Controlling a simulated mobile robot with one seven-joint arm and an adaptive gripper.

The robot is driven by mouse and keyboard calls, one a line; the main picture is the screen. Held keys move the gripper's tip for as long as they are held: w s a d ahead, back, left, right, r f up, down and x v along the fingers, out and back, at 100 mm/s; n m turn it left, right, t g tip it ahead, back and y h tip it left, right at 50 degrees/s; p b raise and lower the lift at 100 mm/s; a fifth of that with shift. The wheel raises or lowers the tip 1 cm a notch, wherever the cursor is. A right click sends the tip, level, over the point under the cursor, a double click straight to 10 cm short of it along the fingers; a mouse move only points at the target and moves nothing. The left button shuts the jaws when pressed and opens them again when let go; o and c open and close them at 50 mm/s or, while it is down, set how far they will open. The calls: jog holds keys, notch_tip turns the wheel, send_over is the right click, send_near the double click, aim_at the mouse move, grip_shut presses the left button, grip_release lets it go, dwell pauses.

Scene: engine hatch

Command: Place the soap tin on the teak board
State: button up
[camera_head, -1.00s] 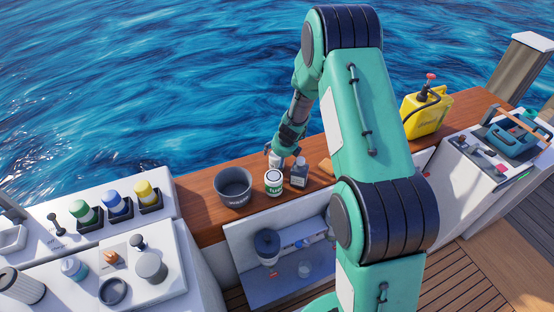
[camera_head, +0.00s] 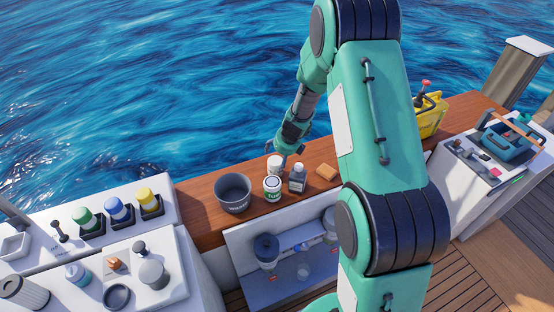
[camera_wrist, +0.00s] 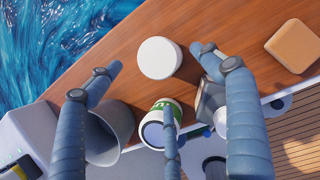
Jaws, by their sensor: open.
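A plain white round tin (camera_head: 274,165), which may be the soap tin, stands on the brown wooden ledge, which may be the teak board (camera_head: 205,199). In the wrist view its white top (camera_wrist: 159,58) lies between the spread fingers. My gripper (camera_head: 283,150) is open just above and behind this tin in the head view. In the wrist view my gripper (camera_wrist: 154,62) has its fingers apart, with no visible grip. A white can with a green label (camera_head: 272,188) stands in front, also seen in the wrist view (camera_wrist: 158,112); its label is not clearly readable.
A grey bucket (camera_head: 233,193) stands left and a grey bottle (camera_head: 297,178) right of the tins. A tan block (camera_head: 326,172) lies further right. The yellow canister (camera_head: 430,115) stands near the far end. Water lies behind the ledge; an open shelf is below.

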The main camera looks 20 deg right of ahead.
jog(key=shift+p+v, duration=0.65)
jog(key=shift+v, duration=1.55)
jog(key=s+a+r+n, duration=0.4)
jog(key=r+n, duration=0.1)
jog(key=r, duration=0.4)
jog(key=s+a+r+n+y, duration=0.1)
jog(key=s+a+r+n, duration=0.3)
jog(key=r, duration=0.4)
jog(key=s+a+r+n, duration=0.35)
jog(key=r+n, duration=0.25)
jog(key=r, duration=0.3)
jog(key=s+a+r+n, duration=0.1)
jog(key=s+r+n, duration=0.3)
jog(key=s, duration=0.5)
jog(key=s+a+r+n+h, duration=0.1)
jog(key=s+r+n, duration=0.3)
jog(key=s+n, duration=0.4)
jog(key=s+a+r+n+t, duration=0.1)
jog(key=s+r+n, duration=0.3)
jog(key=s+n, duration=0.3)
jog(key=s, duration=0.4)
jog(key=shift+s+h, duration=0.3)
jog(key=shift+s, duration=0.05)
